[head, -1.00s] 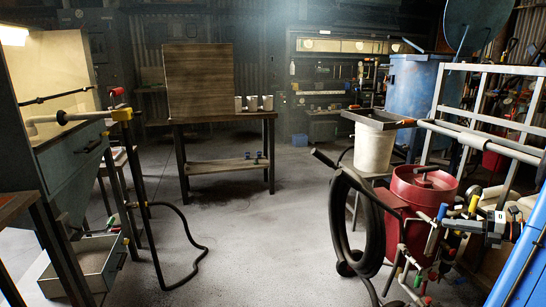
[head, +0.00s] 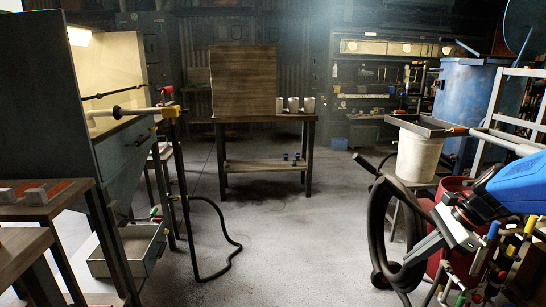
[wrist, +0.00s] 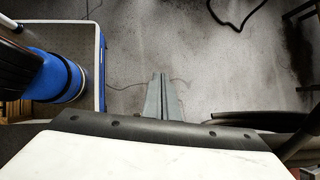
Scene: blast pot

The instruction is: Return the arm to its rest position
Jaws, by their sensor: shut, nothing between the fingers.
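My gripper (head: 414,256) is at the lower right of the head view, on the end of my blue arm. It points to the left and down, in front of the hose coil and the red pot (head: 452,186), and hides part of them. In the wrist view my gripper (wrist: 159,77) shows as two grey fingers lying together over bare concrete floor. It is shut, with nothing between the fingers.
A black hose coil (head: 379,222) hangs close by my gripper in the picture. A white bucket (head: 417,158) stands behind. A blast cabinet (head: 125,150) with a hose stands left. A table (head: 265,119) with cups is at the back. The middle floor is clear.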

